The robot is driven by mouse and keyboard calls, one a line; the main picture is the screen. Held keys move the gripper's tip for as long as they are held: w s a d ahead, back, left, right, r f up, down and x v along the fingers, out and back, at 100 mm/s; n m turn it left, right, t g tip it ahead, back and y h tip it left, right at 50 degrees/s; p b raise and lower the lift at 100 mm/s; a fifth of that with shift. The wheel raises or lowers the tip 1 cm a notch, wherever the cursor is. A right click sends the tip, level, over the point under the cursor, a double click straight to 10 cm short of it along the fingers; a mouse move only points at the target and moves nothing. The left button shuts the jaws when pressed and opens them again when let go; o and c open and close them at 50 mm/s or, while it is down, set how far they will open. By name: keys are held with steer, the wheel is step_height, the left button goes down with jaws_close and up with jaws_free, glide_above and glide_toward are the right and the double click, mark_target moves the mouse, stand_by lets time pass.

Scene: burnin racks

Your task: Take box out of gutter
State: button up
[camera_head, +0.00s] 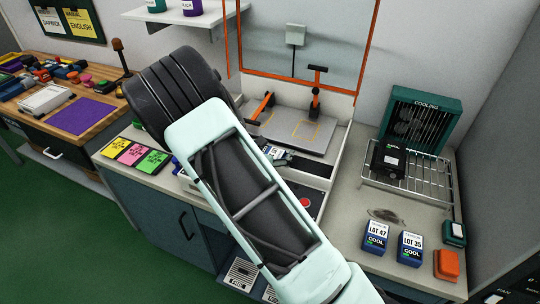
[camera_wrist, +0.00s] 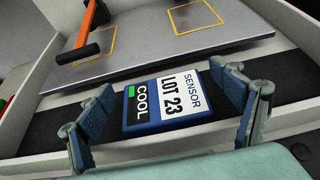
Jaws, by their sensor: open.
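In the wrist view a blue box (camera_wrist: 165,100) lies in the dark-floored gutter (camera_wrist: 45,135). Its white label reads SENSOR, LOT 23, COOL, with a green mark. My gripper (camera_wrist: 165,112) is open, with one blue-padded finger at the left of the box and one at the right.
A grey plate (camera_head: 295,130) with clamps lies behind the gutter. At the right stand two blue boxes, LOT 47 (camera_head: 376,238) and LOT 35 (camera_head: 410,248), an orange block (camera_head: 446,265) and a wire rack (camera_head: 420,180) before a cooling unit (camera_head: 418,115). Coloured cards (camera_head: 133,152) lie at the left.

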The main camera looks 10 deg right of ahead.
steer(key=shift+c, duration=0.7)
steer(key=c, duration=1.2)
steer(key=shift+c, duration=0.2)
steer(key=shift+r, duration=0.15)
